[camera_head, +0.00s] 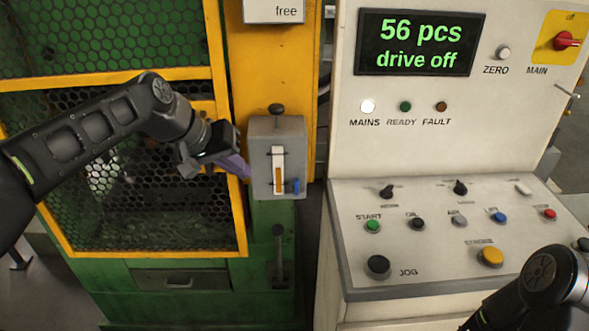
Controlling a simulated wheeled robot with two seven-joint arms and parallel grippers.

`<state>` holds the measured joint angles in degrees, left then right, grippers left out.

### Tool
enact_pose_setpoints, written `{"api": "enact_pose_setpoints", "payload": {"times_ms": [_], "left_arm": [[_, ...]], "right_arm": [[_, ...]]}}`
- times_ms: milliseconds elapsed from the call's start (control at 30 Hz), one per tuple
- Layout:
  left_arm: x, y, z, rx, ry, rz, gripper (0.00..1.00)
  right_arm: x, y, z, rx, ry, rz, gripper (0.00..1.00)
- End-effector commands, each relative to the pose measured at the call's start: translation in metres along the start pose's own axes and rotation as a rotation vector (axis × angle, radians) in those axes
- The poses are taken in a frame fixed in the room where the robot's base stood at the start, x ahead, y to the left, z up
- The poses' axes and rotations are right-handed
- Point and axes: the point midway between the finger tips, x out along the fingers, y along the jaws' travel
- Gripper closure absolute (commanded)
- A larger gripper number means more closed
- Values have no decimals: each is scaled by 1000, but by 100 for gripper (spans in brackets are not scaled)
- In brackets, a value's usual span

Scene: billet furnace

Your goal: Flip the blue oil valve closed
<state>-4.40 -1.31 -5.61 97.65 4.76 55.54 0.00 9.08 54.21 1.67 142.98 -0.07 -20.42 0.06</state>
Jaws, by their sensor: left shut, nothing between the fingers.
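The blue oil valve (296,186) is a small blue handle at the lower right of a grey oil box (262,190). The box has a sight glass with amber oil in its lower part and a dark knob on top. The blue handle looks upright. My left gripper (242,170) is shut and empty at the left side of the box, a little left of the valve. I cannot tell whether it touches the box. My right arm shows at the bottom right, in front of the control panel; its gripper is not in view.
A control panel (345,262) with knobs and buttons stands right of the box. Its display (420,43) reads "56 pcs drive off". A yellow-framed mesh guard (150,254) is behind my left arm. A black lever (278,252) hangs below the box.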

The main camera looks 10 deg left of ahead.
Motion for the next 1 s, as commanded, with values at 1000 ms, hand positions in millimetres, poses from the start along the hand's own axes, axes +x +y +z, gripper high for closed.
{"api": "enact_pose_setpoints", "payload": {"times_ms": [1000], "left_arm": [[48, 5, -4, 2, 3, 6, 100]], "right_arm": [[-9, -4, 0, 0, -1, 0, 64]]}}
